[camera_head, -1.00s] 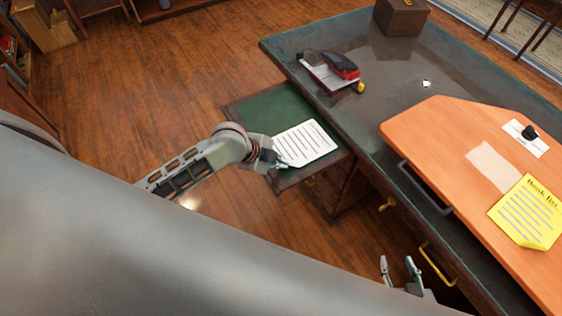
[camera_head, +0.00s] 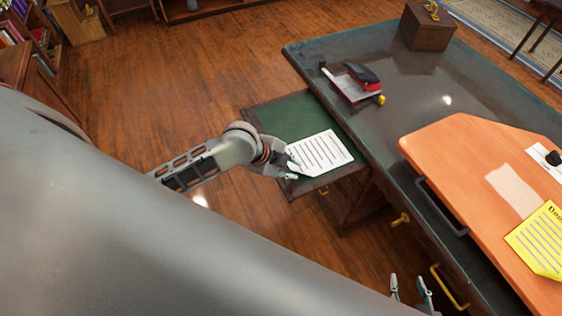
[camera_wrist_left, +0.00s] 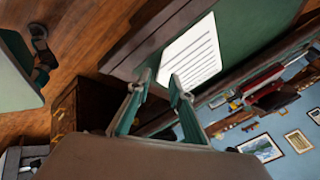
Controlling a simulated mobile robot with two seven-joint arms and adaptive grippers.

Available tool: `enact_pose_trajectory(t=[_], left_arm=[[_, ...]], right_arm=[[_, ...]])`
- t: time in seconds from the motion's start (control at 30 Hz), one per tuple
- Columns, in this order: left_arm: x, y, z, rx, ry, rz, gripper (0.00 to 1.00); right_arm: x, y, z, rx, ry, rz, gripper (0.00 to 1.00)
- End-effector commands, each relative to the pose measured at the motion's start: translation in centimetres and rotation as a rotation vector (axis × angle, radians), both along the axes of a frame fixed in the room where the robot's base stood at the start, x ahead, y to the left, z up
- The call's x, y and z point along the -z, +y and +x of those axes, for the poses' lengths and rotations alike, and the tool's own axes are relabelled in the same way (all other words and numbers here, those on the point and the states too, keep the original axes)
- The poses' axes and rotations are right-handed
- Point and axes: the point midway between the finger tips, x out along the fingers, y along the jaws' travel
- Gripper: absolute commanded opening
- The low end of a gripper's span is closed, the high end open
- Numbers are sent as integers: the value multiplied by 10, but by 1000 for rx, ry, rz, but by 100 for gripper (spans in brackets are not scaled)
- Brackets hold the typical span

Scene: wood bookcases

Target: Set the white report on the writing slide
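The white report (camera_head: 321,153), a sheet with dark printed lines, lies on the green-topped writing slide (camera_head: 292,116) that sticks out from the desk's left side. My left gripper (camera_head: 292,169) is at the report's near left edge. In the left wrist view the report (camera_wrist_left: 192,52) lies just beyond the fingertips (camera_wrist_left: 162,80), which stand apart with a gap between them. I cannot tell whether a finger touches the sheet. My right gripper (camera_head: 411,291) shows at the bottom of the head view, its fingers apart and empty.
The dark desk (camera_head: 330,55) holds a red-and-black stapler (camera_head: 364,77) on papers, a wooden box (camera_head: 428,30), and an orange board (camera_head: 450,150) with a yellow book list (camera_head: 540,240). A black handle (camera_head: 440,207) and yellow drawer pulls stick out. The floor left of the slide is clear.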

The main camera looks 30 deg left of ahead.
Motion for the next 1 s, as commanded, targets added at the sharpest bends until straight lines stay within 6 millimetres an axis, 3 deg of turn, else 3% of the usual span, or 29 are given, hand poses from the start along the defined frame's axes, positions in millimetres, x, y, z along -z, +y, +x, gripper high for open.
enact_pose_trajectory(t=[0.3,0.57,0.67,0.77,0.87,1.0], left_arm=[[-54,22,-31,3,-2,4,21],[-74,29,-43,-4,0,-4,21],[-67,24,-44,-59,3,-55,21],[-46,13,-45,-200,3,-170,21],[-14,7,-53,-405,-1,-318,21],[28,13,-79,-670,-23,-477,21]], right_arm=[[-1,2,0,0,-1,4,40],[-2,4,1,3,-2,9,40],[-2,5,1,4,-3,11,40],[-2,5,1,5,-3,12,40],[-2,6,1,6,-3,13,40],[-2,5,1,5,-3,12,40]])
